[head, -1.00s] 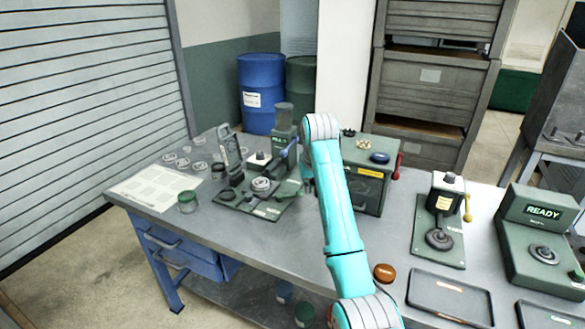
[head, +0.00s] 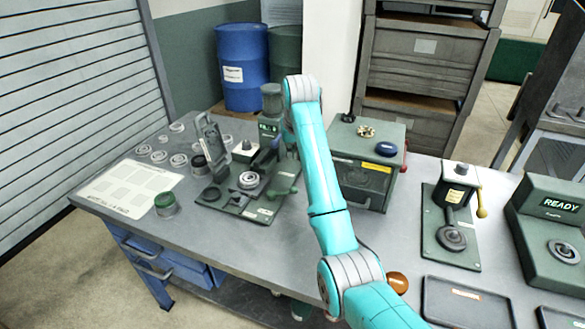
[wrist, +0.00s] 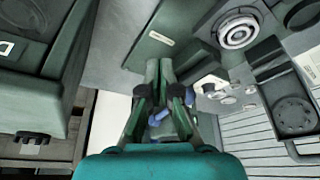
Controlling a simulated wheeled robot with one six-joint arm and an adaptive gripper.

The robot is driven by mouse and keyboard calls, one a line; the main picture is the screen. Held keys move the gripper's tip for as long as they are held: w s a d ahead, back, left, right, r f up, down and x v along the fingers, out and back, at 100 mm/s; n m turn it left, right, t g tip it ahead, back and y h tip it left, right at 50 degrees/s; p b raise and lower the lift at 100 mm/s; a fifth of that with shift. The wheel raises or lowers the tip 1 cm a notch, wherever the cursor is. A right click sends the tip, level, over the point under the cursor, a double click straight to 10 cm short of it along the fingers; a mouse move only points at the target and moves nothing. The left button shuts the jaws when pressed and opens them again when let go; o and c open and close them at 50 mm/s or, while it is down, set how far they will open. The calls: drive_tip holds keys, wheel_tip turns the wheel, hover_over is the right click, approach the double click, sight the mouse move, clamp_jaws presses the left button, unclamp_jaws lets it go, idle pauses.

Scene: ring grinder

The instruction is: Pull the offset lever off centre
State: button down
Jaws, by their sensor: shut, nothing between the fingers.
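The ring grinder stands on the bench with a dark green base plate (head: 235,205) and a column (head: 271,105) at its back. A blue lever (head: 266,157), which I take to be the offset lever, slants beside the column in the head view. In the wrist view, blue parts of it (wrist: 158,118) show through the gap between my fingers, beyond them. My gripper (wrist: 160,66) is shut and empty, its fingertips close together. In the head view my gripper is mostly hidden behind my teal arm. I cannot tell whether a finger touches the lever.
A green box (head: 360,180) with knobs on top stands right of the grinder. Further right are a small press with a yellow handle (head: 481,200), a READY unit (head: 560,225) and a dark tray (head: 465,300). A white sheet (head: 125,187) and several rings lie at left.

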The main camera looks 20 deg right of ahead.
sight(283, 192)
drive_tip(key=x, duration=0.9)
drive_tip(key=shift+f, duration=0.2)
drive_tip(key=shift+s+f, duration=0.2)
drive_tip(key=shift+s+a+f, duration=0.1)
drive_tip(key=shift+s+f, duration=0.1)
drive_tip(key=shift+s, duration=1.55)
drive_tip(key=shift+a, duration=0.1)
